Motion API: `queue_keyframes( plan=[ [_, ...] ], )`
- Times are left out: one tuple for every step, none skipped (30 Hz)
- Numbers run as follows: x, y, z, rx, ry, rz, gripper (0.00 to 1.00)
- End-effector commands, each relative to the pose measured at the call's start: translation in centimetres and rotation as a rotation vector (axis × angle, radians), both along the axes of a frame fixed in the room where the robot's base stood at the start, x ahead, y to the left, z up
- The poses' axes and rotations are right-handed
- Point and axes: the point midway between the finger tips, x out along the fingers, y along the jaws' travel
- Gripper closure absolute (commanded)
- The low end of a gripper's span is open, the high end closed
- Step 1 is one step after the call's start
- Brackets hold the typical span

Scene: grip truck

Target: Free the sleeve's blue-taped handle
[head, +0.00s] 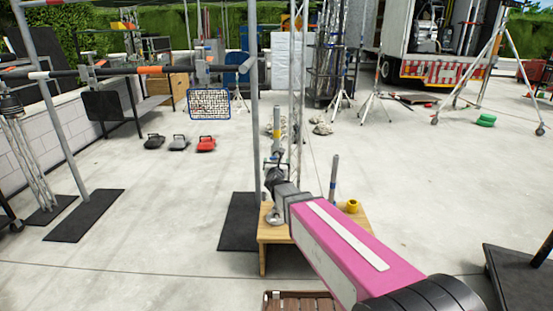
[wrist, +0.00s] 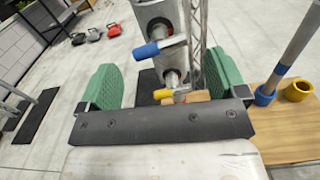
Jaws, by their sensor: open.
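A grey metal sleeve (wrist: 166,14) stands upright ahead of my gripper in the wrist view. Its blue-taped handle (wrist: 147,52) sticks out toward the camera and left. A yellow-taped handle (wrist: 164,94) sticks out lower down. My gripper (wrist: 163,80) is open, its two green-padded fingers apart on the left and right of the handles. Both handles show between the fingers, with no visible contact. In the head view my gripper (head: 276,182) is small and dark beyond my pink arm, over the wooden table (head: 265,232); the handles cannot be made out there.
A short upright tube (wrist: 293,48) with a blue ring (wrist: 265,96) at its foot stands on the table at right, beside a yellow ring (wrist: 299,90). A lattice truss rises behind. Black base plates (head: 85,215) lie left; open concrete spreads right.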

Motion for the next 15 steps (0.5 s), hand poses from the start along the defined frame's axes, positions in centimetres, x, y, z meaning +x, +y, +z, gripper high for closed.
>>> queue_keyframes(
  plan=[
    [1.4,0.1,-0.1,0.0,-0.001,-0.001,0.09],
    [2.0,0.1,-0.1,0.0,-0.001,-0.001,0.09],
    [2.7,0.1,-0.1,0.0,-0.001,-0.001,0.09],
    [3.2,0.1,-0.1,-0.001,-0.001,-0.001,0.09],
    [3.7,0.1,0.0,-0.001,-0.001,-0.001,0.09],
    [4.2,0.1,-0.1,-0.001,-0.001,-0.001,0.09],
    [4.6,0.1,-0.1,-0.001,-0.001,0.0,0.09],
    [4.9,0.1,-0.1,-0.001,0.0,0.0,0.09],
    [5.2,0.1,-0.1,-0.001,0.0,0.0,0.09],
    [5.4,0.1,-0.1,-0.001,0.0,0.0,0.09],
    [5.5,0.1,-0.1,-0.001,0.0,0.001,0.09],
    [5.7,0.0,0.0,-0.001,0.001,0.001,0.09],
    [5.7,0.0,0.0,-0.002,0.001,0.001,0.09],
    [5.7,0.0,0.0,-0.002,0.001,0.001,0.09],
    [5.7,0.0,0.0,-0.002,0.001,0.001,0.09]
  ],
)
